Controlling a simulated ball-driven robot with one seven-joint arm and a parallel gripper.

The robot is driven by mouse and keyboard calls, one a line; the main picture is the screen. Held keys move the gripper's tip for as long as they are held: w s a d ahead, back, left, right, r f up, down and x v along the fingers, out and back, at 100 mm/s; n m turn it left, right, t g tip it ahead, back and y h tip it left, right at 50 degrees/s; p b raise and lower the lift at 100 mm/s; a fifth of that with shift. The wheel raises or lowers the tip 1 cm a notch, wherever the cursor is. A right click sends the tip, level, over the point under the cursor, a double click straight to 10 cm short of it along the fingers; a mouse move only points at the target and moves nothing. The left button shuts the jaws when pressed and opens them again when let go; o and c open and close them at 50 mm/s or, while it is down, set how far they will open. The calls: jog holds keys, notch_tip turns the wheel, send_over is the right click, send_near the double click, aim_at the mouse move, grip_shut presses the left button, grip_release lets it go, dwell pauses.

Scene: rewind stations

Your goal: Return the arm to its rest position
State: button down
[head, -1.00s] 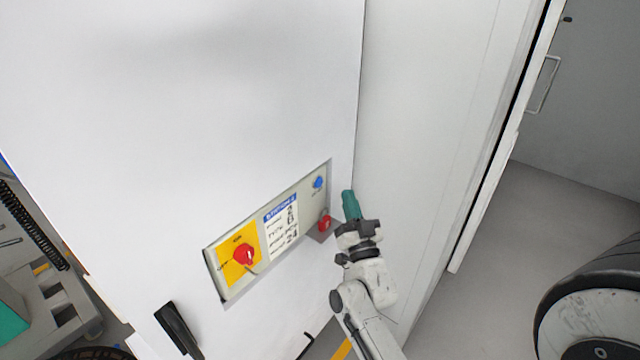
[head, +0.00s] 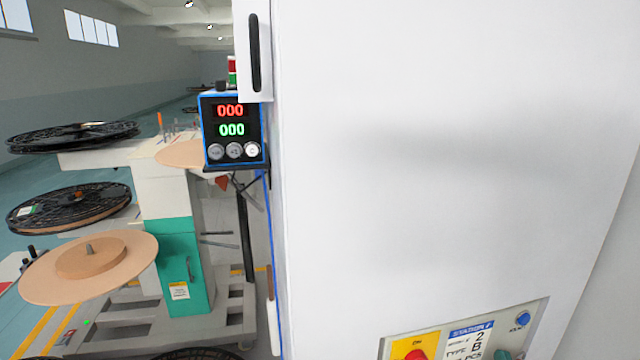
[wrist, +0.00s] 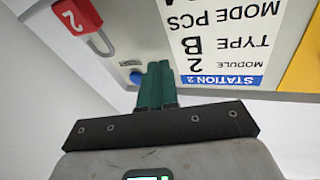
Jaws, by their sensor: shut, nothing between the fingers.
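My gripper (wrist: 155,75) shows in the wrist view with its two green fingers together and nothing between them. A blue button (wrist: 137,77) is just left of the fingertips. In the head view the panel (head: 540,310) is cut off by the bottom edge; a bit of green at the bottom edge (head: 477,355) looks like my gripper's fingertip. The rest of my arm is out of view.
The tall white cabinet (head: 430,150) fills the right of the head view. A counter box with red and green digits (head: 233,130) and a rewind machine with reels (head: 90,265) stand left.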

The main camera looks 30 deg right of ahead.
jog(key=s+a+f+n+g+y, duration=0.1)
jog(key=a+f+n+g+y, duration=0.2)
jog(key=a+f+y, duration=0.45)
jog(key=a+f+n+g+y, duration=0.2)
jog(key=a+f+n+g, duration=0.15)
jog(key=a, duration=0.65)
jog(key=s+a+f+n+g+y, duration=0.1)
jog(key=s+a+g, duration=0.2)
jog(key=s, duration=0.4)
jog(key=s+a+f+n+g, duration=0.1)
jog(key=s+a+g, duration=0.3)
jog(key=s, duration=0.4)
jog(key=shift+g+y, duration=0.35)
jog(key=shift+g, duration=0.5)
jog(key=shift+s+a, duration=0.1)
